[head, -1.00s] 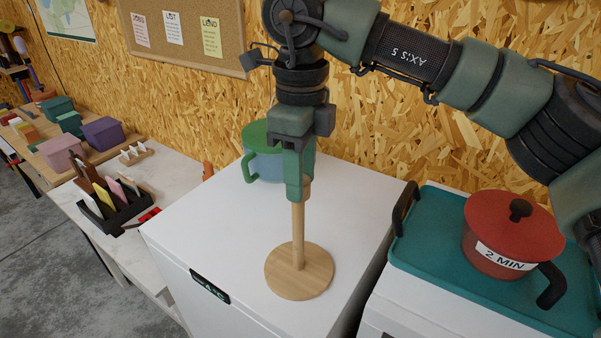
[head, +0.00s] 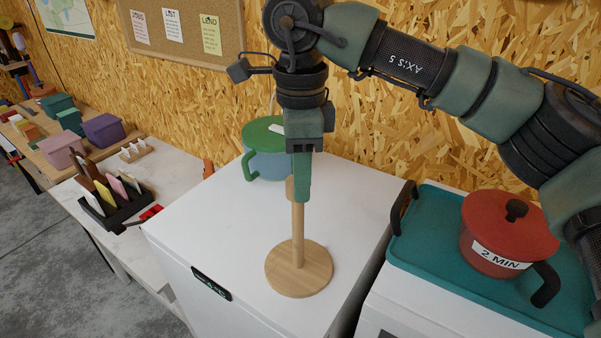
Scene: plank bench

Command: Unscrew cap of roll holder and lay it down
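The wooden roll holder stands upright on the white cabinet top, with a round base (head: 298,270) and a thin post (head: 298,222). Its cap (head: 290,188) is at the top of the post, partly covered by a green finger. My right gripper (head: 301,180) points straight down over the holder, with its fingers at cap height. One finger shows in front of the cap's right part; the other is hidden, so I cannot tell whether they grip the cap. My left gripper is not in view.
A blue-grey pot with a green lid (head: 262,134) stands close behind the holder. A red pot (head: 508,232) is on a teal tray (head: 430,255) at right. The white cabinet top (head: 215,225) is clear left of the holder.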

